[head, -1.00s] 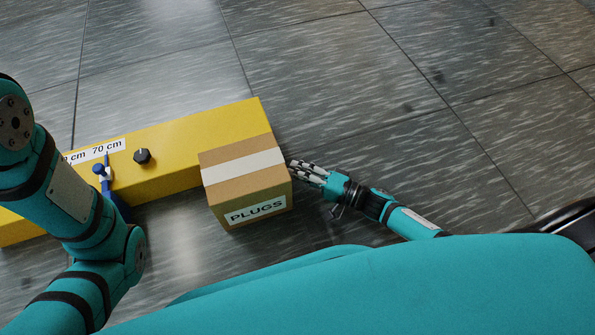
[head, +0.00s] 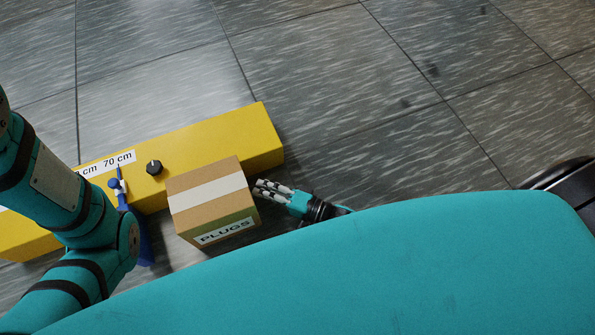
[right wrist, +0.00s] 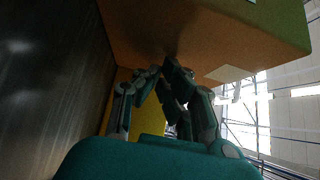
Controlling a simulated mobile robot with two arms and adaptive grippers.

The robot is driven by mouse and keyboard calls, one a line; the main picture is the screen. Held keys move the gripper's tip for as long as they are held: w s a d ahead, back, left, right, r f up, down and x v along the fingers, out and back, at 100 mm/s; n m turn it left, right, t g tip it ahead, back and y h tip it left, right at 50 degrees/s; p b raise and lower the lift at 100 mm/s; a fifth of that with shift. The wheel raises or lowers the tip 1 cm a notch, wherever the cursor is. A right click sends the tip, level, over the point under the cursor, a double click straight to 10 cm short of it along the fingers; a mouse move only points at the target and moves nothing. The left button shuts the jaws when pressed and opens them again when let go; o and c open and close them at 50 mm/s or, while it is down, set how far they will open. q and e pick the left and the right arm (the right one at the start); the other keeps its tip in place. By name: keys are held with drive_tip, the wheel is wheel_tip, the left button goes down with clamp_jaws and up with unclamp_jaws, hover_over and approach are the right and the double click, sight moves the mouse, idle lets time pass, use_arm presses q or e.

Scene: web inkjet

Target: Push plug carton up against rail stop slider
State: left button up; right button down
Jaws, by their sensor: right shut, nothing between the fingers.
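The plug carton (head: 213,212), a brown box with a pale tape band and a PLUGS label, sits on the floor against the near side of the yellow rail (head: 215,135). The blue rail stop slider (head: 124,198) is on the rail left of the carton, partly hidden by my left arm; a small gap shows between them. My right gripper (head: 260,188) is shut and empty, its fingertips at the carton's right side. In the right wrist view the fingers (right wrist: 166,76) are close to the carton (right wrist: 225,35).
Grey tiled floor (head: 370,110) is clear beyond the rail and to the right. My teal body covers the lower part of the head view.

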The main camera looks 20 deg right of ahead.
drive_tip(key=shift+a, duration=0.5)
wheel_tip(320, 180, up, 10)
idle(0.6)
drive_tip(key=shift+s+d, duration=0.1)
